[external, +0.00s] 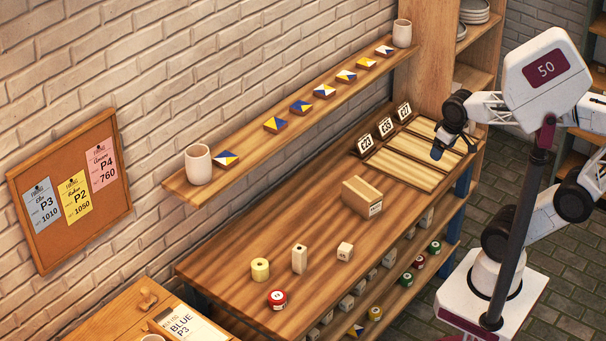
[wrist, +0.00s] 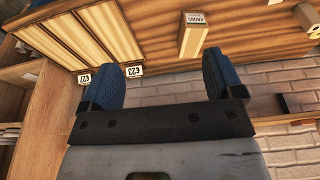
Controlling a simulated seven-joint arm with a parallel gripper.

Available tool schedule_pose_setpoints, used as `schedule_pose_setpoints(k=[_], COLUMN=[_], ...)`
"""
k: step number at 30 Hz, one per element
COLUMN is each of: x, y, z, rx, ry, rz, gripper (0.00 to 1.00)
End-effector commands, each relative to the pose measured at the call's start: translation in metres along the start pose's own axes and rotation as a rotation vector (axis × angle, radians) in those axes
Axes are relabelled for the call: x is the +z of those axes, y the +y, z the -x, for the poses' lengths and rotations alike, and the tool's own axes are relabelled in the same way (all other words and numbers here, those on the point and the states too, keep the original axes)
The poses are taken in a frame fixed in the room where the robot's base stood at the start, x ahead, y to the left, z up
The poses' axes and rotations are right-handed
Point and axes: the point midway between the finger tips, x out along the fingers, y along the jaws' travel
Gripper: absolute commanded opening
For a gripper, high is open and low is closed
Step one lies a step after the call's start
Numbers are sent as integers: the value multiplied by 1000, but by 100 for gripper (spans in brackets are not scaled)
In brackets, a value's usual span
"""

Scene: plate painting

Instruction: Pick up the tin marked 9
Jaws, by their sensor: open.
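My gripper (external: 453,148) is open and empty above the far right end of the bench, far from the red tin. Its two blue fingers also show in the wrist view (wrist: 163,65), apart with nothing between them.
A cardboard box (external: 362,197) stands mid-bench; it shows in the wrist view (wrist: 193,36) too. Slatted bays (external: 405,170) with number cards (external: 386,127) lie near my gripper. A wall shelf (external: 255,147) overhangs the back.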

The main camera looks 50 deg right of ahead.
Motion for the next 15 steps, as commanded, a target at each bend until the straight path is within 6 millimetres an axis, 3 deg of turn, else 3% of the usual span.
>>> schedule_pose_setpoints(k=[3,15], x=[0,-2], y=[0,0], z=[0,9], rx=[0,0], ry=[0,2], rz=[0,0], gripper=[90,90])
